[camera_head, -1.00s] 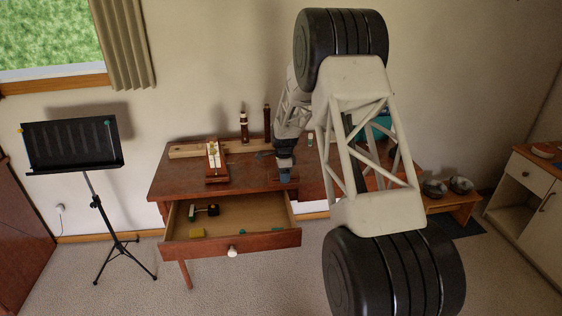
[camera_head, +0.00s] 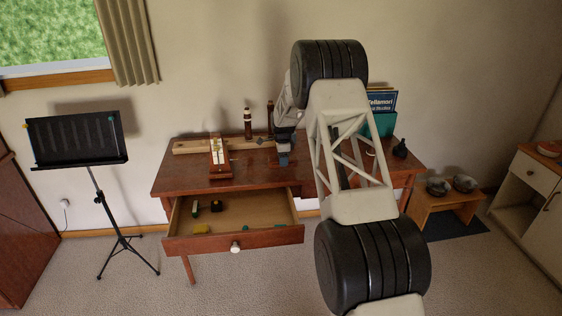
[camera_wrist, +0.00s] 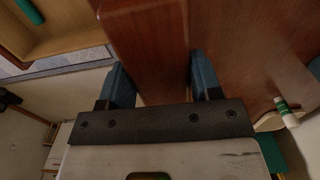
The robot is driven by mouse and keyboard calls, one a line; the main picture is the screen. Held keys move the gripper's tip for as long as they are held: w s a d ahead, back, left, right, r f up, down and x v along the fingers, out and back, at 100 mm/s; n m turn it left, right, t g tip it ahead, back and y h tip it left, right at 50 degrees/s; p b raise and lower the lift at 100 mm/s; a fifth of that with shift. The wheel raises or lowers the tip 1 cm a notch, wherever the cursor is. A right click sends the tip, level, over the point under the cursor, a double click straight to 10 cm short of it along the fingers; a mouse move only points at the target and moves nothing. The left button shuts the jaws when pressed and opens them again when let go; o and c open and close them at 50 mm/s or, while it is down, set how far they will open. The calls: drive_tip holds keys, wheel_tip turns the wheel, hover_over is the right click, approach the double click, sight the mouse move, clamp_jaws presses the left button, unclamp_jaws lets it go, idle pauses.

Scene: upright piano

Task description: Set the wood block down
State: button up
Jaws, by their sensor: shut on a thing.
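I take this wood to be the wood block (camera_wrist: 158,65), held in the fingers. Its colour is close to the desk's, so its far end is hard to tell from the desk. I cannot tell whether it touches the desk top. In the head view the block does not show clearly.
The open drawer (camera_head: 272,238) holds several small things. On the desk stand a metronome-like object (camera_head: 219,157), a dark bottle-like piece (camera_head: 247,124), a long wooden strip (camera_head: 187,146) and a teal box (camera_head: 385,124) with a book. A music stand (camera_head: 75,138) is at left.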

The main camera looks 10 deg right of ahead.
drive_tip(key=shift+w+f, duration=0.2)
drive_tip(key=shift+w, duration=2.05)
drive_tip(key=shift+f, duration=1.75)
drive_tip(key=shift+f, duration=0.15)
drive_tip(key=o, duration=1)
wheel_tip(320, 180, up, 12)
